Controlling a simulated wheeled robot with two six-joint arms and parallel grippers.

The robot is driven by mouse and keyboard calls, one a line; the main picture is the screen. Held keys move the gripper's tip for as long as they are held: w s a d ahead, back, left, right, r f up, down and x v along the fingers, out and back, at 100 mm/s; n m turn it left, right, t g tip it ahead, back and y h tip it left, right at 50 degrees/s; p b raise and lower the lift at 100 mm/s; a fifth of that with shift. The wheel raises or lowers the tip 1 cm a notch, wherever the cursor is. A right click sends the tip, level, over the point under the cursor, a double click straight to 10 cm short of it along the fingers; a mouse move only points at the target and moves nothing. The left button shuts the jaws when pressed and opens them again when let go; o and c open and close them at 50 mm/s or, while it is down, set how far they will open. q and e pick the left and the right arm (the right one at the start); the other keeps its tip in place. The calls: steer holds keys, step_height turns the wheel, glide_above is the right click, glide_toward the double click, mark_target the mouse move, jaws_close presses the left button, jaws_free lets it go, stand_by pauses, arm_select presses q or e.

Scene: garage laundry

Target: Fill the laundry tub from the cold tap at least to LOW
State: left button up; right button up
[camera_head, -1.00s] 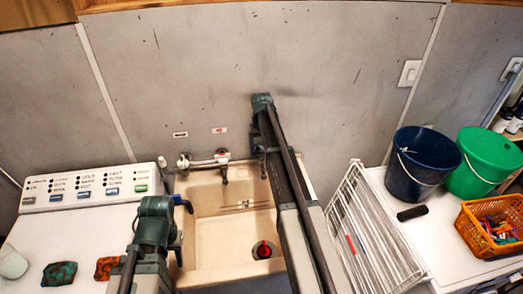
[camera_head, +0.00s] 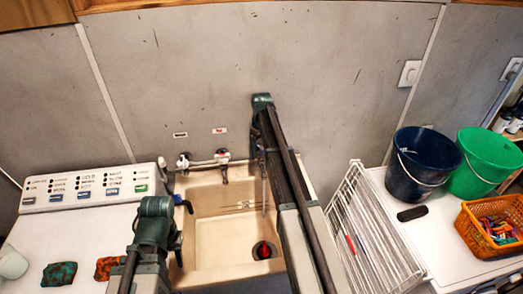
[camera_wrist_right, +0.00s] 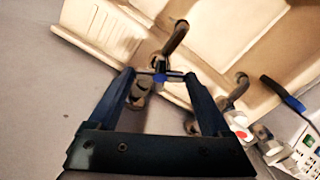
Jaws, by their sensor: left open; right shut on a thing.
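The cream laundry tub (camera_head: 198,235) stands in the middle. A red plug (camera_head: 263,250) sits in a dark ring on its floor. Short marks (camera_head: 245,205) show on the inner back wall. In the right wrist view, my right gripper (camera_wrist_right: 163,76) is shut on the blue cold tap handle (camera_wrist_right: 161,78), beside a dark spout (camera_wrist_right: 177,37). My arm hides this handle in the head view. A thin pale line like running water (camera_head: 264,195) drops into the tub beside my right arm. My left gripper (camera_head: 183,224) is open and empty at the tub's left edge.
The red-marked tap (camera_head: 222,158) is left of my right arm. A white rack (camera_head: 372,235), blue bucket (camera_head: 422,165), green bucket (camera_head: 485,160) and orange basket (camera_head: 490,225) are at right.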

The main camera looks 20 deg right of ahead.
steer(key=n, duration=0.6)
steer(key=shift+n, duration=0.3)
stand_by(0.5)
steer(key=o, duration=1.2)
steer(key=shift+c, duration=0.2)
step_height(320, 180, up, 14)
steer(key=p, duration=1.3)
steer(key=shift+p, duration=0.4)
steer(key=shift+f, duration=0.15)
steer(key=shift+c, duration=0.2)
